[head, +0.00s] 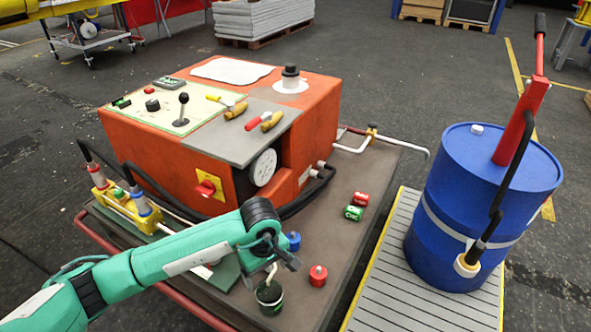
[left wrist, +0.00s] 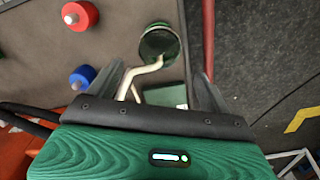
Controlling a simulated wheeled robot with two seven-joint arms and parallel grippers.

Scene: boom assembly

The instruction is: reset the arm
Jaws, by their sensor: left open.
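My left arm reaches in from the left in the head view. Its gripper (head: 275,262) is low over the front edge of the cart, just above a dark green cup (head: 269,298). In the left wrist view the gripper (left wrist: 162,84) has its two fingers spread apart. A cream bent rod (left wrist: 146,72) shows between the fingers and runs toward the green cup (left wrist: 160,43). I cannot tell whether a finger touches the rod. My right gripper is in neither view.
A red-capped piece (head: 318,276) and a blue one (head: 294,241) stand close to the gripper. Red (head: 361,199) and green (head: 353,213) cans lie farther back. An orange machine (head: 225,175) fills the cart behind. A blue drum (head: 470,215) stands right.

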